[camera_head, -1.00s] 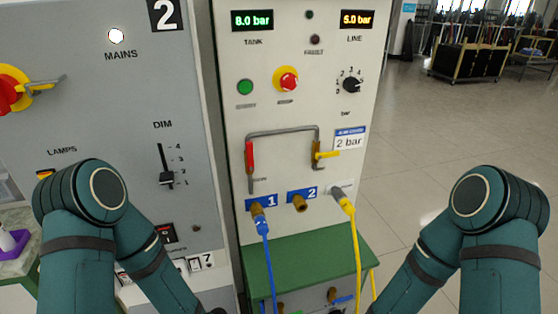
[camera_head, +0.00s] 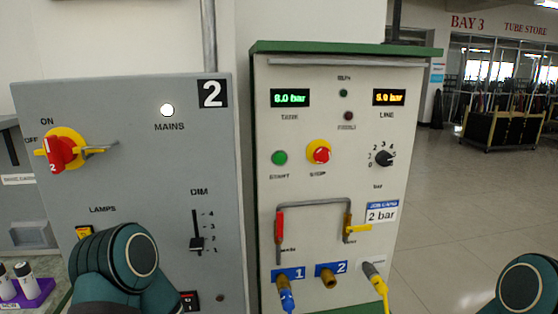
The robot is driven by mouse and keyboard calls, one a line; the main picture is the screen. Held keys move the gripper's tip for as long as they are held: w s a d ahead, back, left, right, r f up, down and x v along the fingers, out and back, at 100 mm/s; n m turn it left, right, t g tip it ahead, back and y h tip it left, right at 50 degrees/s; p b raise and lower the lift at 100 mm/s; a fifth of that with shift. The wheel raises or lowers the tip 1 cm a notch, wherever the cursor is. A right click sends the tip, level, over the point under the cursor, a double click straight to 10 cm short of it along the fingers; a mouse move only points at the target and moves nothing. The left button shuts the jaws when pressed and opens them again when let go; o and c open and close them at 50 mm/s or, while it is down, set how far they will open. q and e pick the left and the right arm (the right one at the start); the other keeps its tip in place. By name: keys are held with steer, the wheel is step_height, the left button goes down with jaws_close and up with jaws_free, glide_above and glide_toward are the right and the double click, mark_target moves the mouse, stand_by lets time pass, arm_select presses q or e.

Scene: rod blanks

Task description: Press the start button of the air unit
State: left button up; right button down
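The air unit (camera_head: 330,110) is a pale upright panel with a green top, in the middle of the head view. Its green start button (camera_head: 279,158) is at the left of the panel, beside the red stop button (camera_head: 319,152) on its yellow ring. The tank display (camera_head: 290,98) reads 8.0 bar and the line display (camera_head: 389,97) reads about 5.0 bar. The run lamp (camera_head: 343,93) looks dark. Parts of both my arms show at the lower left and lower right. Neither gripper is in view, and nothing touches the button.
A grey mains cabinet (camera_head: 140,180) marked 2 stands left of the air unit, with a red rotary switch (camera_head: 62,152). Blue (camera_head: 286,299) and yellow (camera_head: 379,286) hoses hang from the unit's lower ports. Open floor (camera_head: 460,200) lies to the right, with a dark rack (camera_head: 490,130) behind.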

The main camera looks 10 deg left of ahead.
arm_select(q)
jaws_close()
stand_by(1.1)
